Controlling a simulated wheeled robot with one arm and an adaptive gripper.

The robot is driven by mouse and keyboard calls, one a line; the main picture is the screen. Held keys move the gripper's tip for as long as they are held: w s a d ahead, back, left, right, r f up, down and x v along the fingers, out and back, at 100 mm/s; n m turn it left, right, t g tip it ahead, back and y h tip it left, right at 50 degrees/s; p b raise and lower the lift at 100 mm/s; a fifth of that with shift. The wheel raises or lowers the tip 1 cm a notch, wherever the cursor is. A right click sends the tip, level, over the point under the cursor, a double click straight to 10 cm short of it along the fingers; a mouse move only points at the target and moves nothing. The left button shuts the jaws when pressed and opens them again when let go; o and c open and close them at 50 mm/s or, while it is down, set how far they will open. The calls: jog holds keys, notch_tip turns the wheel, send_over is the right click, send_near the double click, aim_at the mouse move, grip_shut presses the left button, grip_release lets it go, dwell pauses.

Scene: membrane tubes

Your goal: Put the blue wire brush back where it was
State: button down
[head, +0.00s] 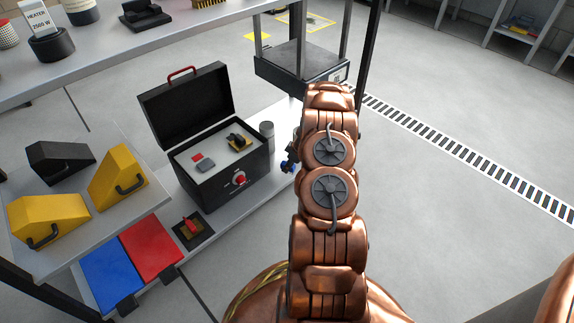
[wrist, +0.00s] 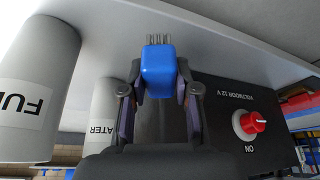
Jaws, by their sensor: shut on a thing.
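The blue wire brush (wrist: 158,72) is between the two fingers of my gripper (wrist: 160,98) in the wrist view. Its blue block faces the camera, and its grey bristles stick out beyond it, close to a pale grey surface. I cannot tell whether they touch it. In the head view my arm hides most of the gripper; a small blue patch, likely the brush (head: 287,166), shows left of the arm, beside the open black case.
The black case (head: 222,187) with a red knob stands on the low shelf (head: 196,232). Its front also shows in the wrist view (wrist: 235,90), near two grey cylinders (wrist: 38,100) (wrist: 103,105). Floor right is clear.

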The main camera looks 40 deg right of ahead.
jog(key=shift+w+d+f+b, duration=0.1)
jog(key=shift+w+d+b, duration=0.2)
jog(key=shift+w+d, duration=0.55)
jog(key=shift+w+d+f+b, duration=0.1)
jog(key=shift+w+d+b, duration=0.15)
jog(key=shift+w+d, duration=0.55)
jog(key=shift+s+b+x, duration=0.2)
jog(key=shift+b+x, duration=0.3)
jog(key=shift+x, duration=0.35)
jog(key=shift+s+b+x, duration=0.15)
jog(key=shift+b+x, duration=0.3)
jog(key=shift+x, duration=0.4)
jog(key=shift+f, duration=0.25)
jog(key=c, duration=0.8)
grip_release()
jog(key=shift+c, duration=0.2)
